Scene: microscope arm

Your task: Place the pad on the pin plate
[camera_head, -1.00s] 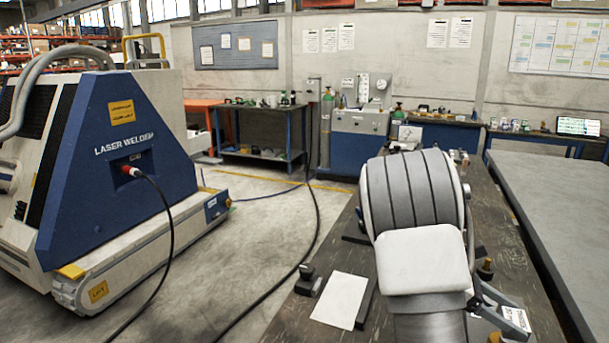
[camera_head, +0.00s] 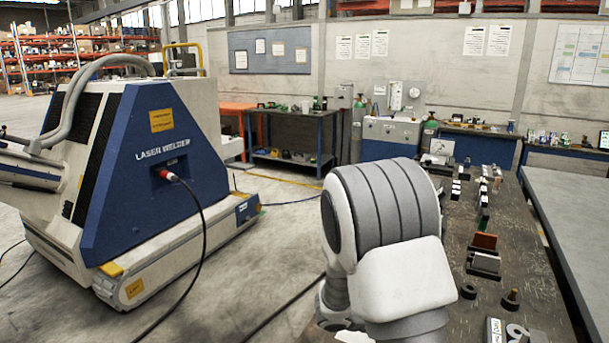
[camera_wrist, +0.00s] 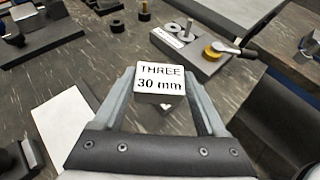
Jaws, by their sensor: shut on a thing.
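In the wrist view a small block with a white top marked "THREE 30 mm" (camera_wrist: 161,78) sits between the two fingers of my gripper (camera_wrist: 160,90). I take it to be the pad. My gripper is shut on it and holds it over the dark bench. Another dark plate (camera_wrist: 55,42) with a short post stands at the upper left. I cannot tell which is the pin plate. My arm hides the gripper in the head view.
A white sheet (camera_wrist: 66,122) lies at the left in the wrist view. A grey table (camera_head: 575,210) stands right, a laser welder (camera_head: 160,170) left.

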